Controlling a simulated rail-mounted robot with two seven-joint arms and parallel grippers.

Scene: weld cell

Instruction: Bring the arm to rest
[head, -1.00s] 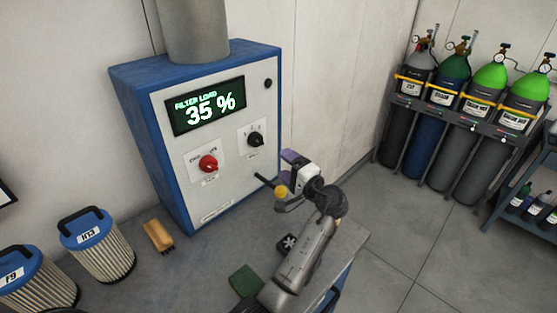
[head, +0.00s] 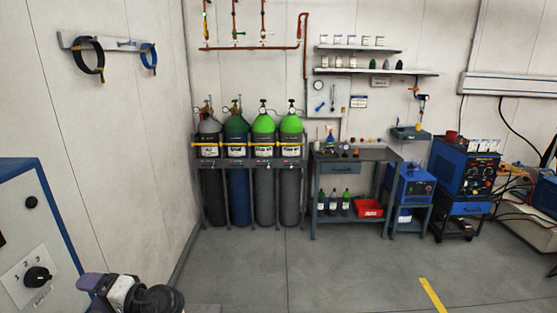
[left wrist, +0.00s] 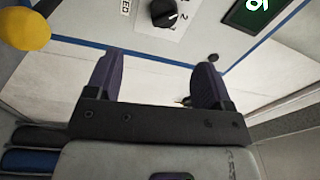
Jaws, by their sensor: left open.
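My left gripper (head: 92,283) shows at the bottom left of the head view, in front of the blue-and-white filter cabinet (head: 20,230). In the left wrist view its two dark purple fingers (left wrist: 157,82) stand wide apart with nothing between them. The cabinet's black selector knob (head: 38,277) is left of the gripper in the head view. It also shows beyond the fingers in the left wrist view (left wrist: 164,13), apart from them. Most of my left arm is out of the head view. My right gripper is not in view.
A yellow rounded knob (left wrist: 25,28) is near the left finger in the wrist view. Gas cylinders (head: 264,175) stand in a rack at the back wall. A workbench (head: 352,155) and a blue welding machine (head: 463,170) are farther right. The floor (head: 330,265) between is mostly clear.

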